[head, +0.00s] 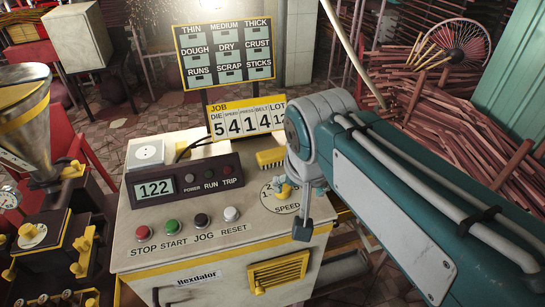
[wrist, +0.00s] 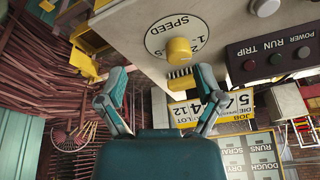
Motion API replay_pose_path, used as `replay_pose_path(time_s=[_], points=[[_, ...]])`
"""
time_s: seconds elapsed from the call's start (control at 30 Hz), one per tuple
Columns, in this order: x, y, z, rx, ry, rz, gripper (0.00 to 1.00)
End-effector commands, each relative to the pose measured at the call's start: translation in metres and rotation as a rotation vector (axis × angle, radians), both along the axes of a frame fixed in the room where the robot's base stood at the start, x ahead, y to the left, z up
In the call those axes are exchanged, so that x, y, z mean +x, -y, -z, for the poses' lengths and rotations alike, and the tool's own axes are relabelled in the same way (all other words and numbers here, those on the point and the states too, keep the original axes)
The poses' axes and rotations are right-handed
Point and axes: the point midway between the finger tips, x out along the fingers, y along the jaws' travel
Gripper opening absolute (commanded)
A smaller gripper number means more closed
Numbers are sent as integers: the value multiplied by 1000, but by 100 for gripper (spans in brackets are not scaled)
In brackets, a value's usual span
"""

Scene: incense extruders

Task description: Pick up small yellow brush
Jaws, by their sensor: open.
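The small yellow brush (head: 271,158) lies on the top of the white control console, near its back right, behind the speed dial. In the wrist view, which is upside down, the brush (wrist: 182,83) shows its bristles just beyond the yellow speed knob (wrist: 178,51). My gripper (head: 299,195) hangs over the console's right side, close to the brush and the dial. In the wrist view my gripper (wrist: 160,76) has its fingers spread apart with nothing between them. The brush appears between the fingers, nearer the right one, and apart from them.
The console (head: 145,243) carries a display box (head: 185,183), several push buttons and a round plate. A job sign (head: 247,119) stands behind it, with a larger board (head: 224,54) farther back. A metal hopper (head: 27,110) stands left. Reddish sticks (head: 450,125) are heaped right.

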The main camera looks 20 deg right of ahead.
Motion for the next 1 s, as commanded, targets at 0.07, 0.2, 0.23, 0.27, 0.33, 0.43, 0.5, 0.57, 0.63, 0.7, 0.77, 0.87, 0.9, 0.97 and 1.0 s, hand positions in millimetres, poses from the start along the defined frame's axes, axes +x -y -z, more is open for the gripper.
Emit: replay_pose_path(time_s=[0.07,0.2,0.23,0.27,0.33,0.43,0.5,0.57,0.63,0.7,0.77,0.87,0.9,0.97,1.0], points=[[15,-3,-7,8,-28,85,86],[47,-10,-20,11,-78,304,86],[55,-12,-22,8,-86,357,86],[63,-14,-24,7,-92,410,86],[80,-18,-28,-3,-102,537,86],[106,-26,-33,-23,-99,721,86],[122,-31,-34,-40,-89,846,86],[135,-36,-34,-53,-74,942,86],[146,-39,-34,-67,-56,1032,86],[153,-42,-34,-74,-39,1098,86],[156,-43,-34,-78,-29,1130,86],[158,-41,-28,-81,-24,1152,86],[158,-39,-24,-82,-25,1152,86],[158,-35,-14,-83,-25,1152,86],[158,-33,-7,-82,-26,1152,86]])
